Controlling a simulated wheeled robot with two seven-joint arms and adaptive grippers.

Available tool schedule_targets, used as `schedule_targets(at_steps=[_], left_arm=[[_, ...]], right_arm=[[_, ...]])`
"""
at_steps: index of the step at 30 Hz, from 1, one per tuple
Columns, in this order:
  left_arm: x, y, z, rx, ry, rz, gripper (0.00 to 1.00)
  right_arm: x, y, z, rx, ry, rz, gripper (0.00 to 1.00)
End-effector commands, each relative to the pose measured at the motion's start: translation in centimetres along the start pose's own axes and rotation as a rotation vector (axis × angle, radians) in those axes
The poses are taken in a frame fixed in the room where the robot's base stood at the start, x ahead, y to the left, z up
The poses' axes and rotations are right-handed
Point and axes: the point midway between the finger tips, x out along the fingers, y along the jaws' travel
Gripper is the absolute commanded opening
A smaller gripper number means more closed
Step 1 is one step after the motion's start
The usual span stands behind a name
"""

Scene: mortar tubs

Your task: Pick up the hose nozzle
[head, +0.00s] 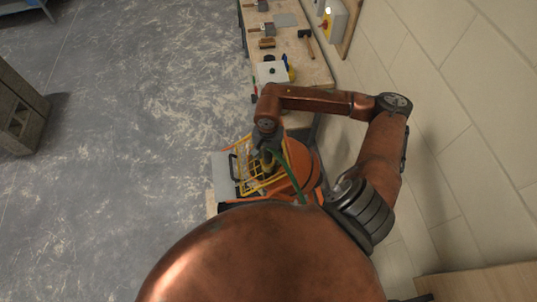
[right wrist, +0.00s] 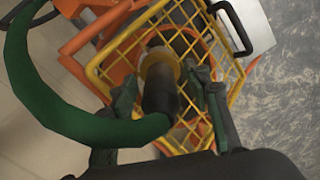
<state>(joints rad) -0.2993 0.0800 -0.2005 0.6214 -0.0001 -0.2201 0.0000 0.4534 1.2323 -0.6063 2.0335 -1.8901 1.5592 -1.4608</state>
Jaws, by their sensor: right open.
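The hose nozzle (right wrist: 160,92) has a dark body and a yellowish collar. In the right wrist view it lies over a yellow wire grid, with the green hose (right wrist: 50,105) curving into its near end. My right gripper (right wrist: 167,92) is open, with one finger on each side of the nozzle; I cannot tell whether either finger touches it. In the head view my right gripper (head: 265,154) is over the yellow grid, the green hose (head: 288,175) runs beside it, and the nozzle is small and partly hidden. My left gripper is not in view.
The yellow wire grid (head: 249,181) sits on an orange machine (head: 303,165) with a black handle. A workbench (head: 306,66) with several tools stands beyond, along the wall at right. The grey floor between is open.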

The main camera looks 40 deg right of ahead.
Motion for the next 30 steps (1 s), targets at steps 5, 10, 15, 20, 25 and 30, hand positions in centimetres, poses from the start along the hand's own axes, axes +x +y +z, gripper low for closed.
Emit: schedule_targets(at_steps=[5,10,15,20,25,30], left_arm=[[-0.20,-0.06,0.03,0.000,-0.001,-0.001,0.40],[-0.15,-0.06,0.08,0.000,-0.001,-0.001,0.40],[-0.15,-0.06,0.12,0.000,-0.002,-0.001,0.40],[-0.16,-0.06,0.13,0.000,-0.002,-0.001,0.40],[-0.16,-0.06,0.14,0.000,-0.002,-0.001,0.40],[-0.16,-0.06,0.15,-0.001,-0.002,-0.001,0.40]], right_arm=[[0.70,0.04,0.00,0.000,0.000,0.001,0.44],[0.70,0.03,0.01,0.000,0.000,0.000,0.42],[0.67,0.02,0.01,0.000,0.000,0.000,0.30],[0.66,0.03,0.01,0.000,0.000,0.000,0.19],[0.66,0.04,0.01,0.001,0.000,0.001,0.07],[0.66,0.04,0.01,0.001,0.000,0.001,0.00]])
